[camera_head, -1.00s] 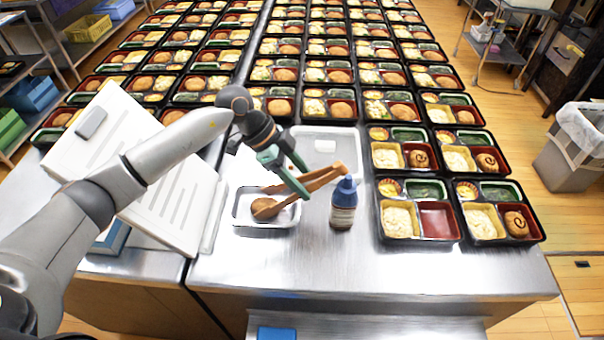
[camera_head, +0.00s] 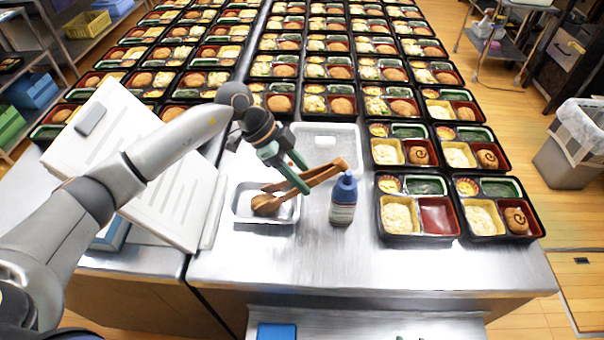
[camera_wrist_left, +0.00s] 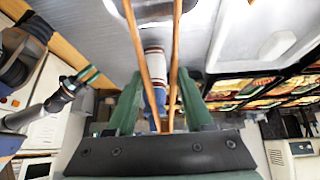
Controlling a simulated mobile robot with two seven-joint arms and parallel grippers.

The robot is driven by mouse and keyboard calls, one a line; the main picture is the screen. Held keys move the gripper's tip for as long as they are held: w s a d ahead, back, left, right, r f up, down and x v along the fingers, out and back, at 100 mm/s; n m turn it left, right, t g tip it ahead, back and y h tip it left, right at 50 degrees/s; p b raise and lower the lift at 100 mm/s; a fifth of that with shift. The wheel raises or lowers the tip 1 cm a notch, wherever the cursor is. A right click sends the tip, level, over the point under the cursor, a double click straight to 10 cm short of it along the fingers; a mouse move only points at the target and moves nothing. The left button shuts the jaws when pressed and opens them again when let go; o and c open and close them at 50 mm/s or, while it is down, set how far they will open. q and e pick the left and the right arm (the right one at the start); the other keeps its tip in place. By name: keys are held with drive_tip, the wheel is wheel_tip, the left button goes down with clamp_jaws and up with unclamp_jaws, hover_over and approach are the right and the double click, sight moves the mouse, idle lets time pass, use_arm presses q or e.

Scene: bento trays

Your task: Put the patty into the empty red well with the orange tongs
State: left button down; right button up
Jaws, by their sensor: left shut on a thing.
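My left gripper (camera_head: 298,178) is shut on the orange tongs (camera_head: 318,176), above the counter; the tongs also show in the left wrist view (camera_wrist_left: 150,70). The tong tips reach left and down to the brown patty (camera_head: 266,204), which lies in a small metal tray (camera_head: 238,216). The tips touch or overlap the patty; whether they grip it I cannot tell. The empty red well (camera_head: 437,217) is at the lower right of a black bento tray. My right gripper (camera_wrist_left: 88,76) shows small at the left of the wrist view; its opening is unclear.
A blue-capped bottle (camera_head: 343,203) stands between the metal tray and the bento tray.

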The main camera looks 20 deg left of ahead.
use_arm(q)
drive_tip(key=shift+r, duration=0.1)
wheel_tip(320, 180, up, 10)
drive_tip(key=p, duration=0.1)
idle(0.8)
wheel_tip(320, 180, up, 12)
idle(0.7)
drive_tip(key=shift+d, duration=0.1)
